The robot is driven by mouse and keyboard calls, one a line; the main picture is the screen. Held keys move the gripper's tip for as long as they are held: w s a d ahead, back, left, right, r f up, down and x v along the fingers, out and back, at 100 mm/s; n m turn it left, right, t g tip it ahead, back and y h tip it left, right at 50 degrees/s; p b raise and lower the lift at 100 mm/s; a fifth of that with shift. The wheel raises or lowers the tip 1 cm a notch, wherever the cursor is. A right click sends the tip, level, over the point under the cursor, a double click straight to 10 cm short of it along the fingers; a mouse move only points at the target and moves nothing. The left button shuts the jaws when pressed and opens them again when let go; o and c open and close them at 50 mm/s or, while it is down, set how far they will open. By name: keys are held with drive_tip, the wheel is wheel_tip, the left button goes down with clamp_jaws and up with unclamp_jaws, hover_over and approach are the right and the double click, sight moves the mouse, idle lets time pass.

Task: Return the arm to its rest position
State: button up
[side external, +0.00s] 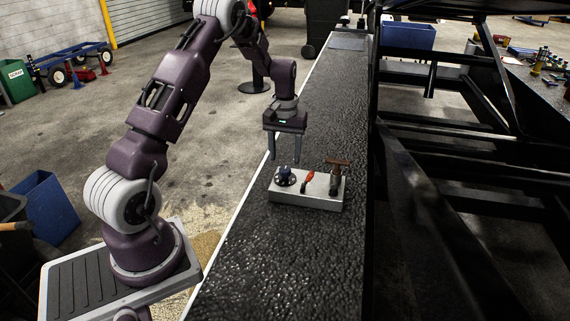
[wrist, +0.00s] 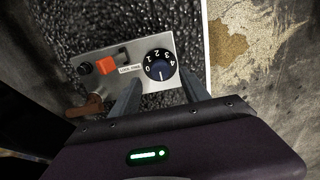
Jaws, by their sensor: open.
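My arm reaches out over a long black textured belt, and my gripper (side external: 283,158) hangs pointing down near the belt's left edge. Its two fingers are apart with nothing between them. They are above and just behind a grey control box (side external: 318,197) that sits on the belt. The box carries a dark blue dial (side external: 287,173), a red switch (side external: 307,177) and a brown T-shaped handle (side external: 336,172). In the wrist view the fingertips (wrist: 165,95) show beside the numbered dial (wrist: 160,65); I cannot tell whether they touch it. The red switch (wrist: 104,63) is at left.
The black belt (side external: 290,260) runs front to back with a pale left edge. A dark metal frame (side external: 440,165) stands along its right side. The floor (side external: 220,120) left of the belt is mostly clear.

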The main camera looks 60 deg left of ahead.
drive_tip(key=shift+r, duration=1.35)
drive_tip(key=shift+d+r, duration=0.15)
drive_tip(key=shift+r, duration=0.1)
drive_tip(key=s+d+r+m+t, duration=0.15)
drive_tip(key=s+d+r, duration=0.25)
drive_tip(key=d+r, duration=0.45)
drive_tip(key=s+d+r+m+t, duration=0.1)
drive_tip(key=s+d+r+m, duration=0.3)
drive_tip(key=d+r, duration=0.45)
drive_tip(key=s+d+m+t, duration=0.1)
drive_tip(key=s+d, duration=0.3)
drive_tip(key=s, duration=0.5)
drive_tip(key=s+d+r+m+t, duration=0.1)
drive_tip(key=s+d, duration=0.3)
drive_tip(key=s, duration=0.5)
drive_tip(key=shift+r+m+t, duration=0.25)
drive_tip(key=shift+m+t, duration=0.3)
drive_tip(key=shift+m, duration=0.2)
drive_tip(key=shift+w, duration=0.1)
drive_tip(key=shift+c, duration=0.2)
